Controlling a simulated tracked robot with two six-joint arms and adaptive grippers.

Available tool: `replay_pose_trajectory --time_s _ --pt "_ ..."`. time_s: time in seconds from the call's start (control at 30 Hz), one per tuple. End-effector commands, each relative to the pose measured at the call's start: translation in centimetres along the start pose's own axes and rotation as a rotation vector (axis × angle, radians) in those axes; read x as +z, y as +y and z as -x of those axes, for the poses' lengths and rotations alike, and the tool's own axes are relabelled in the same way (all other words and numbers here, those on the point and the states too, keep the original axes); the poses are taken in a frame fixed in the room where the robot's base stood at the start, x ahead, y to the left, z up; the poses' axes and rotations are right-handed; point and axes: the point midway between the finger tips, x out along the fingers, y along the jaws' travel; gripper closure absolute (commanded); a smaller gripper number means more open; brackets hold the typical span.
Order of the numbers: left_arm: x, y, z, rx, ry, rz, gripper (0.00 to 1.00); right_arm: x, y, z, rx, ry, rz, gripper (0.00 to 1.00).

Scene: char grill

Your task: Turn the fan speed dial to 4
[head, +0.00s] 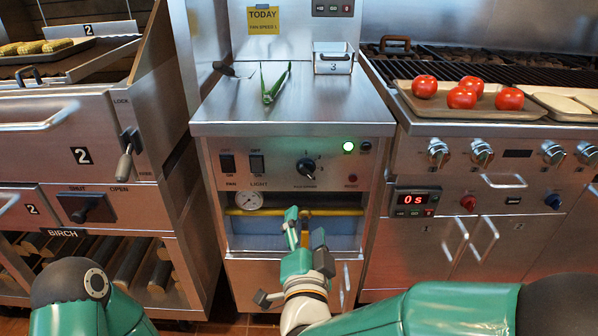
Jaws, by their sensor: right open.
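The fan speed dial (306,167) is a round black knob on the front panel of the middle steel cabinet. Small numbers stand around it, too small to read surely, and I cannot tell which one it points at. My right gripper (304,232) is open and empty, in front of the cabinet's open bay. It is below the dial and apart from it. My left arm shows at the lower left, but its gripper is out of view.
Fan and light switches (242,164), a lit green lamp (348,146) and a red button (351,179) share the panel. A gauge (249,200) sits below. A yellow note (263,20) hangs behind.

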Motion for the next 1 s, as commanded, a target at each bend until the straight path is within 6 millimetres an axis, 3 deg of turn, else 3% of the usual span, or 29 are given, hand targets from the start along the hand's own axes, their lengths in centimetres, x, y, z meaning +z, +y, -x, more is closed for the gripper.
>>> replay_pose_trajectory --time_s 0.17,0.7,1.0 --pt "0.0 -0.1 -0.2 0.0 0.0 0.0 1.0 0.0 0.3 -2.5 0.004 0.003 0.002 0.35" --pt "0.0 -0.2 -0.6 0.0 0.0 0.0 1.0 0.2 0.4 -13.6 0.004 -0.001 0.004 0.35" --pt "0.0 -0.2 -0.7 0.0 0.0 0.0 1.0 0.2 0.2 -16.2 0.002 -0.004 0.005 0.35"
